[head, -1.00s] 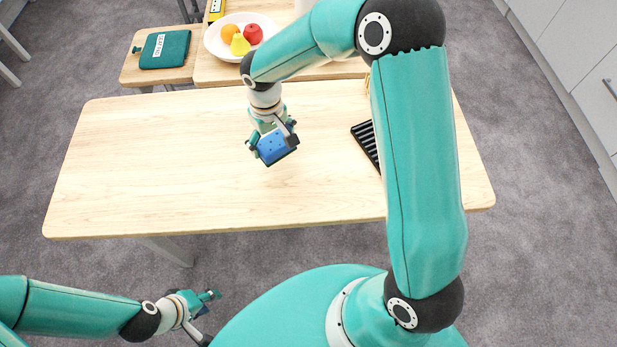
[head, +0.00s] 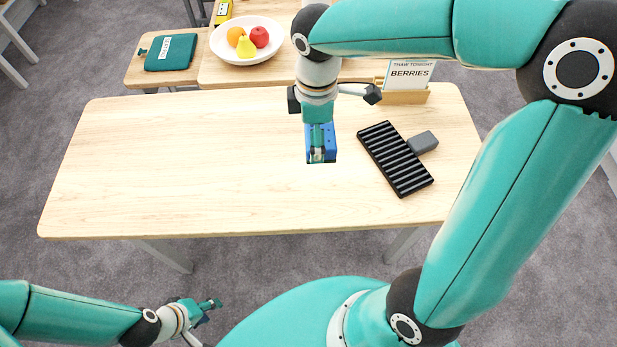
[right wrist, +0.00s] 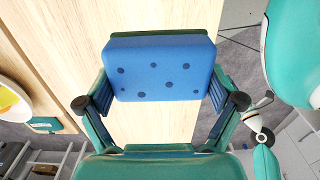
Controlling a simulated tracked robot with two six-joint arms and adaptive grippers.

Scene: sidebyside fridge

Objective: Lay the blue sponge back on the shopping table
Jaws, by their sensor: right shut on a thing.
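The blue sponge (head: 329,142), with dark spots and a green layer, is held in my right gripper (head: 318,148). In the right wrist view the sponge (right wrist: 160,72) sits between the two finger pads of that gripper (right wrist: 161,98). The sponge is over the middle of the pale wooden table (head: 190,160); I cannot tell whether it touches the top. My left gripper (head: 207,318) is low at the left, in front of the table's near edge. Its fingers look spread and empty.
A black ridged rack (head: 395,158) and a grey block (head: 423,142) lie right of the sponge. Behind them stands a "BERRIES" card (head: 408,74) in a wooden holder. A fruit bowl (head: 222,45) and a teal pouch (head: 170,53) are on surfaces behind. The table's left half is clear.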

